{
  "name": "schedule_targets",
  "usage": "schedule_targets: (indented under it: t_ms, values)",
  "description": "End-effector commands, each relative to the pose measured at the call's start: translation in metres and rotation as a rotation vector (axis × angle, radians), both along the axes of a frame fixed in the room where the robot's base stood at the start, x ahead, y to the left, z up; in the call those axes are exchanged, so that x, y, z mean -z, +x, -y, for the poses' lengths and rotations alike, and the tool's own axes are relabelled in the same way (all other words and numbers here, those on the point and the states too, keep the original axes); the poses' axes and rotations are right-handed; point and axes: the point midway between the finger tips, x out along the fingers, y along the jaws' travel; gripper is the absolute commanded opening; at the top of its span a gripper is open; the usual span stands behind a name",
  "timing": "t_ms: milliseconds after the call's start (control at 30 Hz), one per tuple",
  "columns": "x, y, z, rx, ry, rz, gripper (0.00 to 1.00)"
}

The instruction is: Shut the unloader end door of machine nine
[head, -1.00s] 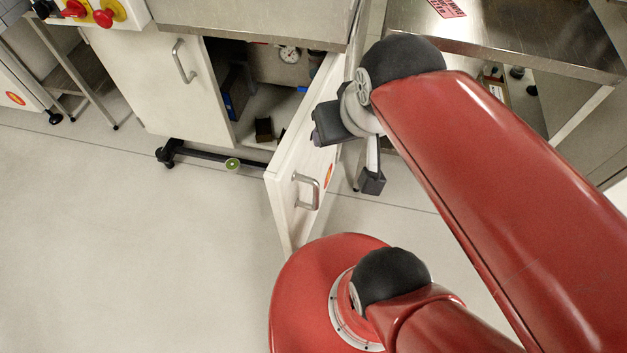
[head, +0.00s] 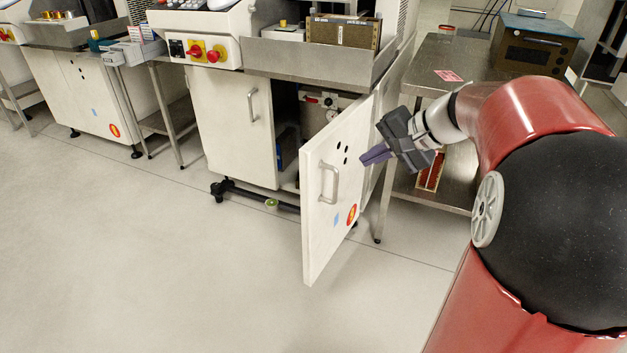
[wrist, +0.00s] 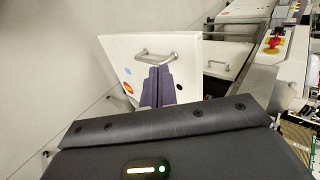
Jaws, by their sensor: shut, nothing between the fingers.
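The open door (head: 335,190) of the machine is white, with a metal bar handle (head: 328,182), black dots, a blue label and an orange round sticker. It stands swung out toward me from the right side of the cabinet opening. My gripper (head: 364,160) is shut and empty, its purple fingers at the door's right part in the head view. In the wrist view the fingers (wrist: 157,80) overlap the door (wrist: 125,55) just below its handle (wrist: 155,56). I cannot tell whether they touch it. The cabinet interior (head: 290,125) shows behind the door.
The other cabinet door (head: 232,125) is closed, left of the opening. A dark bar on casters (head: 245,193) lies low before the cabinet. A steel table (head: 430,85) stands at right with a brown box (head: 535,50). The floor (head: 150,270) in front is clear.

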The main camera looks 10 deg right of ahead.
Motion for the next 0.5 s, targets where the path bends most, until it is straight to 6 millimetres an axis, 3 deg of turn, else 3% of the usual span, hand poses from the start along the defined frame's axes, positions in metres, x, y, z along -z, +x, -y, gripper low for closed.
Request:
schedule_targets:
  t_ms: [167, 500]
  values:
    - [0.008, 0.009, -0.003, 0.005, 0.017, 0.004, 0.00]
    - [0.056, 0.042, -0.041, 0.004, 0.016, 0.001, 0.00]
